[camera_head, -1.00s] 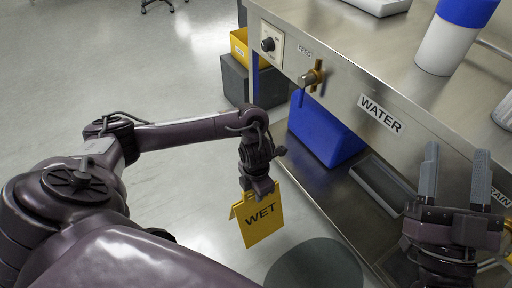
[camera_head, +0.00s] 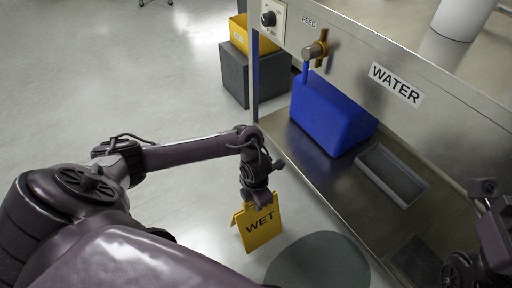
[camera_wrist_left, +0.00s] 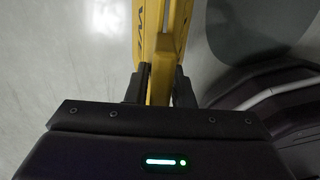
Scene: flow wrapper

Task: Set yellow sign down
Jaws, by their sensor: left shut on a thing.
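The yellow folding sign (camera_head: 258,226) marked "WET" hangs below my left gripper (camera_head: 257,200) in the head view, over or at the grey floor. My left gripper is shut on its top edge. In the left wrist view the sign (camera_wrist_left: 162,50) runs upright between the two dark fingers of the left gripper (camera_wrist_left: 159,85). I cannot tell whether its lower edges touch the floor. Part of my right arm shows at the right edge of the head view, but its fingertips are out of the picture.
A dark round patch (camera_head: 318,264) lies on the floor right of the sign. The steel machine (camera_head: 300,170) with its low shelf stands to the right, holding a blue bin (camera_head: 328,115) and a shallow tray (camera_head: 391,175). A grey box (camera_head: 240,75) stands behind. The floor at left is open.

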